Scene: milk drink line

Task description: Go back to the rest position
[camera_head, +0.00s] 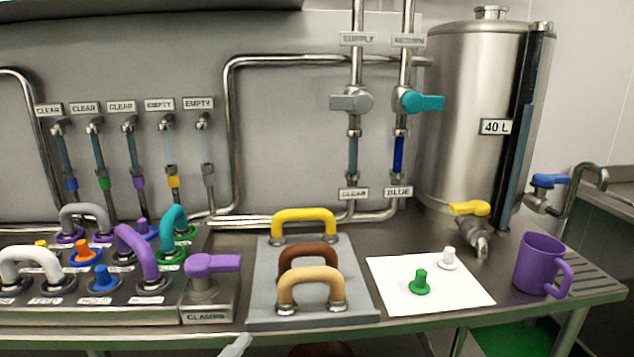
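A pale grey tip (237,345) pokes in at the bottom edge, left of the middle, in front of the counter's front edge. It looks like a fingertip of my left gripper, but too little shows to be sure. Whether that gripper is open or holds anything is hidden below the picture. My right gripper and both arms are out of view.
A counter holds a rack (95,312) of coloured handles and knobs, a grey board (262,290) with yellow, brown and tan handles, a white sheet (395,283) with green and white knobs, and a purple mug (538,262). A steel tank (470,100) stands behind.

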